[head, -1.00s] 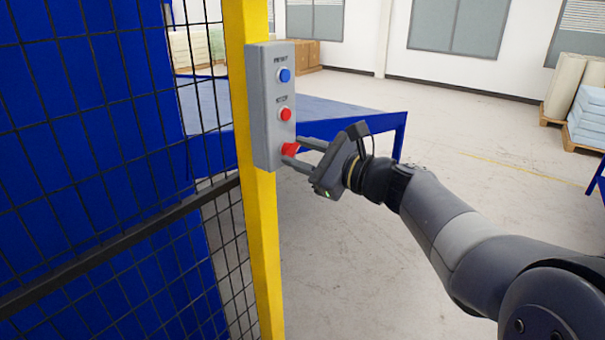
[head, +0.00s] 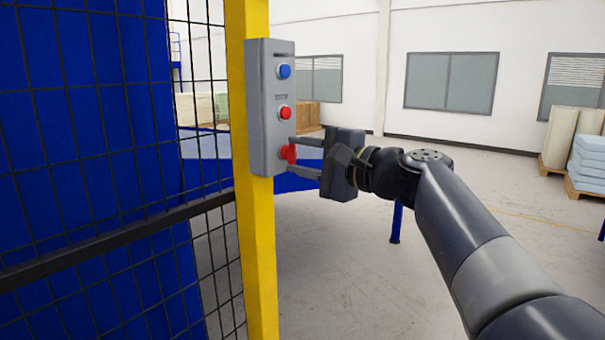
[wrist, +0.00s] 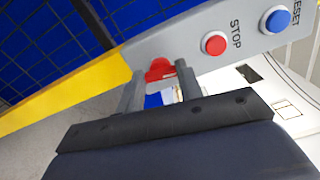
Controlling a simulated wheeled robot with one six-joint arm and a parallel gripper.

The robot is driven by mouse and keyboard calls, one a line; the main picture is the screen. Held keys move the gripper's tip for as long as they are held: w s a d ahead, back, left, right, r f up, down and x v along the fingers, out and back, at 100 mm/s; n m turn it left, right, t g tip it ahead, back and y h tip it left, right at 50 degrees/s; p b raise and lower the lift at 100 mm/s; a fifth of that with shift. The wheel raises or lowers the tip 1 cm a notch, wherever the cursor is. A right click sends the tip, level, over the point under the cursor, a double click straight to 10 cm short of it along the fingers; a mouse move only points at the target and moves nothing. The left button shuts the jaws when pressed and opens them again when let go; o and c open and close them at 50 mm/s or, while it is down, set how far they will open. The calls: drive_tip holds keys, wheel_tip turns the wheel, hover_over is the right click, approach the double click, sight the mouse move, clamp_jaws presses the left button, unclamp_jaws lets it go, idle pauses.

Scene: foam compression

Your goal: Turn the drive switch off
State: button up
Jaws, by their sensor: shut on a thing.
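The red drive switch (head: 288,153) sits at the bottom of a grey control box (head: 262,140) on a yellow post. My gripper (head: 290,155) reaches it from the right, with one finger above and one below in the head view. In the wrist view the red switch (wrist: 160,69) lies between the tips of my gripper (wrist: 158,80). The jaws are shut on the switch. The fingers hide part of it, and its exact setting cannot be told.
On the same box are a red stop button (head: 285,112) and a blue reset button (head: 285,71) above the switch. The yellow post (head: 262,250) and black mesh fence (head: 110,200) stand to the left. Open floor (head: 350,270) lies to the right.

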drive_tip(key=shift+f+n+b, duration=0.1)
drive_tip(key=shift+n+b, duration=0.55)
drive_tip(key=shift+n, duration=0.15)
drive_tip(key=o, duration=1)
drive_tip(key=v, duration=1)
drive_tip(key=shift+s+d, duration=0.3)
drive_tip(key=x, duration=1.1)
drive_tip(key=shift+d, duration=0.1)
